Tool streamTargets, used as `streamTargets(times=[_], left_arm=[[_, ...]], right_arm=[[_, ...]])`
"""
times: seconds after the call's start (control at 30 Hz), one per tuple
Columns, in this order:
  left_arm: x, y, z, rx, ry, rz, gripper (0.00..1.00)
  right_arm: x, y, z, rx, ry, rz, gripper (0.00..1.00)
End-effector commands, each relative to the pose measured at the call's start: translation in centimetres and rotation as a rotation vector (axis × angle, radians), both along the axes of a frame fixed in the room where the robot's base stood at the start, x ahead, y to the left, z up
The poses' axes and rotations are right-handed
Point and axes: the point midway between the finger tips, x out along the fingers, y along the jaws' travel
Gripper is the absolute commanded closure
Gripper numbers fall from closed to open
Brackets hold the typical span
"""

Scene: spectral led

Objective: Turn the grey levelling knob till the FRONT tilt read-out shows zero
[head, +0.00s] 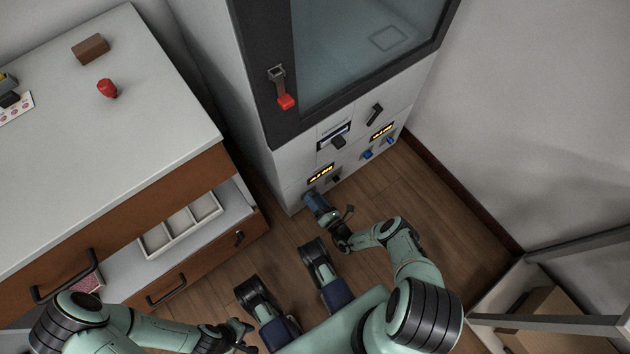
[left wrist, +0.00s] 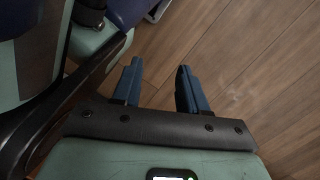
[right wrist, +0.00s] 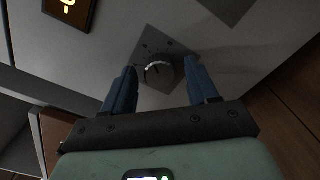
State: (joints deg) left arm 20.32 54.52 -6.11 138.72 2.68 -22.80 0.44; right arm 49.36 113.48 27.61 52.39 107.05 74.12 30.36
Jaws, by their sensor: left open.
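A round dark grey knob (right wrist: 160,72) with a pale mark and scale ticks sits on a dark square plate in the right wrist view. My right gripper (right wrist: 160,70) is open, with one blue finger on each side of the knob and visible gaps. In the head view my right gripper (head: 314,203) is low at the cabinet's front left corner and hides that knob. Amber read-outs glow on the left (head: 320,174) and right (head: 381,131) of the panel; I cannot read their digits or labels. My left gripper (left wrist: 158,82) is open and empty above the wood floor.
The white cabinet (head: 292,180) also carries a small dark knob (head: 336,179), blue knobs (head: 367,154), a black lever (head: 375,113) and a red-ended door handle (head: 285,101). A white-topped bench (head: 150,130) with an open drawer stands left. Floor is clear right of the cabinet.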

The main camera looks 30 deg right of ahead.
Motion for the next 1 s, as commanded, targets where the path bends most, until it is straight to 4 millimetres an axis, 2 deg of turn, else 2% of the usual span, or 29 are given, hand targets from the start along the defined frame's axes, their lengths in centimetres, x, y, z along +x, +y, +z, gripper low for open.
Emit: streamTargets(times=[0.3, 0.43, 0.57, 0.8, 1.0], left_arm=[[0.0, 0.0, 0.0, 0.000, -0.001, 0.000, 0.57], [0.5, -0.1, 0.3, 0.002, -0.019, -0.002, 0.57], [1.8, -0.2, 0.9, 0.004, -0.060, -0.007, 0.57], [4.1, -0.5, 2.1, 0.009, -0.134, -0.015, 0.57], [5.0, -0.6, 2.6, 0.011, -0.164, -0.017, 0.57]], right_arm=[[-0.1, 0.0, 0.0, 0.000, 0.000, 0.000, 0.37], [-1.2, -0.1, 0.0, 0.000, 0.002, -0.001, 0.37], [-3.6, -0.4, 0.1, 0.002, 0.003, -0.003, 0.37], [-9.1, -0.8, 0.1, 0.001, 0.002, -0.003, 0.37], [-12.2, -1.0, 0.0, 0.000, 0.002, -0.003, 0.37]])
